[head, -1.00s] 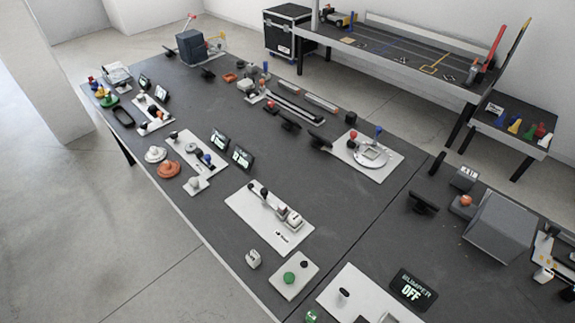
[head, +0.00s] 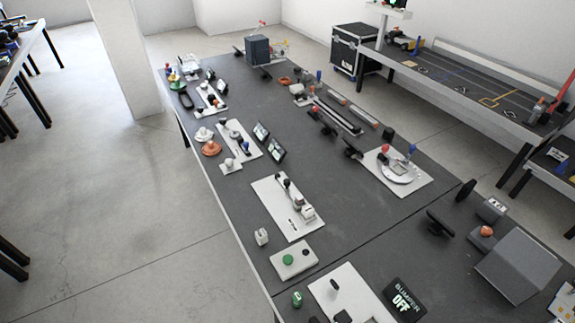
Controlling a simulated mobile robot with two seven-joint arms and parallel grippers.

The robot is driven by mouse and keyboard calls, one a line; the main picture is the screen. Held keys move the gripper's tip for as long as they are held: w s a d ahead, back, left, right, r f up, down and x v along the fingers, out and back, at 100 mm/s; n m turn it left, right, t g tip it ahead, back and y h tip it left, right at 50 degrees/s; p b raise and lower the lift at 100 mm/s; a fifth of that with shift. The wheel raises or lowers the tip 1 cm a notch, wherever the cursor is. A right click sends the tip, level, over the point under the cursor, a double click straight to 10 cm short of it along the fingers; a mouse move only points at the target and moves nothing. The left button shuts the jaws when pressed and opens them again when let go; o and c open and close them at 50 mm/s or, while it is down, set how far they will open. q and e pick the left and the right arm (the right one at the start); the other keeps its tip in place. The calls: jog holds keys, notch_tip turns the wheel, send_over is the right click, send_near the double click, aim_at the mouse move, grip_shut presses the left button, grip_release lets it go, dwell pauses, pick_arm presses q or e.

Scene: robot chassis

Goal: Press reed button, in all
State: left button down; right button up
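No label that reads "reed" can be made out in the head view, so I cannot tell which device is the reed button. A white plate (head: 294,268) with a green round button (head: 288,259) and a small dark knob (head: 305,252) lies near the table's front edge. Behind it is a white plate (head: 271,195) with a dark-and-white mechanism (head: 296,202). A black display (head: 404,299) reads "BUMPER OFF". A red-topped device (head: 385,150) stands on a plate at the right. Neither of my grippers shows.
The long dark table (head: 345,210) holds several devices, with bare surface in its middle. A grey sloped box (head: 517,267) stands at the right. A white pillar (head: 127,60) rises at the left. Open floor (head: 110,200) lies left of the table. A black case (head: 354,48) stands behind.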

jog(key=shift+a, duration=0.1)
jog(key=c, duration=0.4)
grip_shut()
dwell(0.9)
